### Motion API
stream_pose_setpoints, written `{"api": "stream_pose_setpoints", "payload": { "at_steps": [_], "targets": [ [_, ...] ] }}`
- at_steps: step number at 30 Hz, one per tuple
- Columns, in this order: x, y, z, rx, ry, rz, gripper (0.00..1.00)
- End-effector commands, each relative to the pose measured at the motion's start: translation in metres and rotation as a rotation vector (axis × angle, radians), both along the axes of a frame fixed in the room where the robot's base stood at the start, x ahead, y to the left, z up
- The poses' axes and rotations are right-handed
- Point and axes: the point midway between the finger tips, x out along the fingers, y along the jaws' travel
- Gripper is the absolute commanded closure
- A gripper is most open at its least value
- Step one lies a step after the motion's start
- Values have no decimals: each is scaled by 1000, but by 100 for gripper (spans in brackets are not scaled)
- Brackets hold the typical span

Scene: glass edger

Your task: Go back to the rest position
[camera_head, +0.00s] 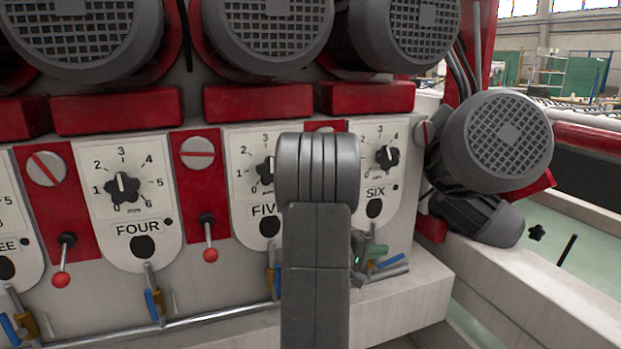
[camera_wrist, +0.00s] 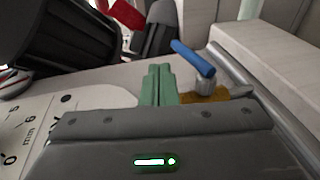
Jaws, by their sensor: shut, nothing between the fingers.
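My gripper (camera_wrist: 158,85) shows in the wrist view with its green fingers together and nothing between them. A valve with a blue lever (camera_wrist: 193,58) and brass body (camera_wrist: 205,95) lies just beyond and to the right of the fingertips; I cannot tell whether they touch it. In the head view, my gripper (camera_head: 378,252) is partly hidden behind my grey arm, low in front of the panel, below the SIX dial plate (camera_head: 375,185). My arm also covers part of the FIVE dial plate (camera_head: 240,185).
The machine panel has dial FOUR (camera_head: 123,188), red-knobbed levers (camera_head: 210,240) and blue-handled valves (camera_head: 155,304) on a pipe. Grey motors (camera_head: 265,30) overhang it, and another motor (camera_head: 497,140) juts out at right. A pale ledge (camera_head: 410,300) runs below the panel.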

Motion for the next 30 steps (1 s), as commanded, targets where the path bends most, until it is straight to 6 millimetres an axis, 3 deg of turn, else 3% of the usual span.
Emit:
{"api": "stream_pose_setpoints", "payload": {
  "at_steps": [30],
  "targets": [
    [-4, 12, 3, -52, -31, 44, 100]
  ]
}}
